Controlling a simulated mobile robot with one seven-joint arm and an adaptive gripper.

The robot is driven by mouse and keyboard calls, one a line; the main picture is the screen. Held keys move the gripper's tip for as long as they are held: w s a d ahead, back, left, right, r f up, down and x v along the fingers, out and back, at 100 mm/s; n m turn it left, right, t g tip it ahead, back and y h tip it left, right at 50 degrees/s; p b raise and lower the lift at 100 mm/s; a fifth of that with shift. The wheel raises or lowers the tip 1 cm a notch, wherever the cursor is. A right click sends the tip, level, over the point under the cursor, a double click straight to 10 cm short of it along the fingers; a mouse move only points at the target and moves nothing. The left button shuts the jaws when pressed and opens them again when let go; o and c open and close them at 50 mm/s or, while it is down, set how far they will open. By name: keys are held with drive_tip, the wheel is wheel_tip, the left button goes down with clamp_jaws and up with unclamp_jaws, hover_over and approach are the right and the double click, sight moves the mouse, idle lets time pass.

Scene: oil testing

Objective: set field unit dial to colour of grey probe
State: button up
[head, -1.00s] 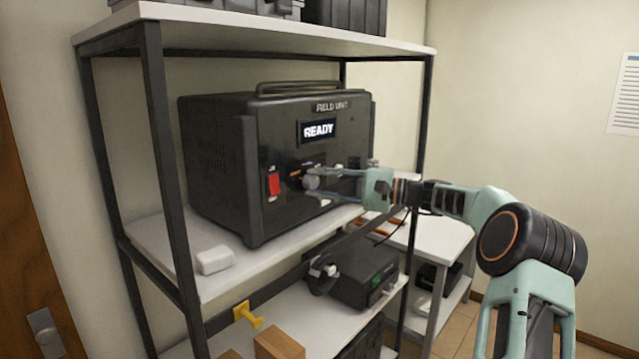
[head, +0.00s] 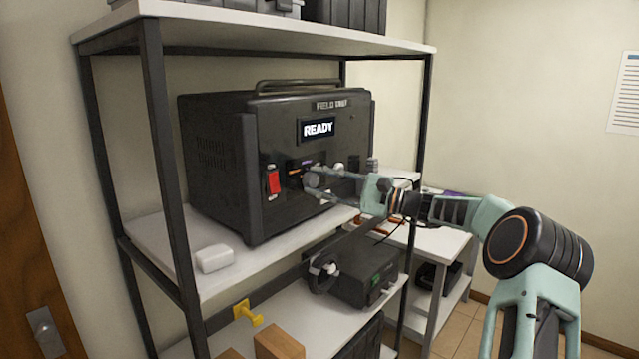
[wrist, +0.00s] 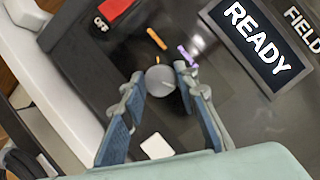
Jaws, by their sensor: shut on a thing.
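The black field unit (head: 222,160) stands on the middle shelf, its screen (head: 318,129) reading READY. Its round grey dial (wrist: 160,79) is on the front panel. My gripper (wrist: 160,82) is shut on the dial, one fingertip on each side; in the head view the gripper (head: 312,180) partly hides the dial. In the wrist view an orange mark (wrist: 157,39) and a purple mark (wrist: 188,55) lie beside the dial on the screen side. A small orange tick shows just by the dial's edge. I cannot make out the grey probe in either view.
A red switch (head: 273,182) is left of the dial. A small white block (head: 214,259) lies on the shelf. A smaller black device (head: 366,275) sits on the shelf below. A white table (head: 437,242) stands behind my arm. Shelf posts flank the unit.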

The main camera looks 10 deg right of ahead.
drive_tip(key=o, duration=1.1)
drive_tip(key=shift+o, duration=0.2)
drive_tip(key=shift+d, duration=0.1)
drive_tip(key=v, duration=1.2)
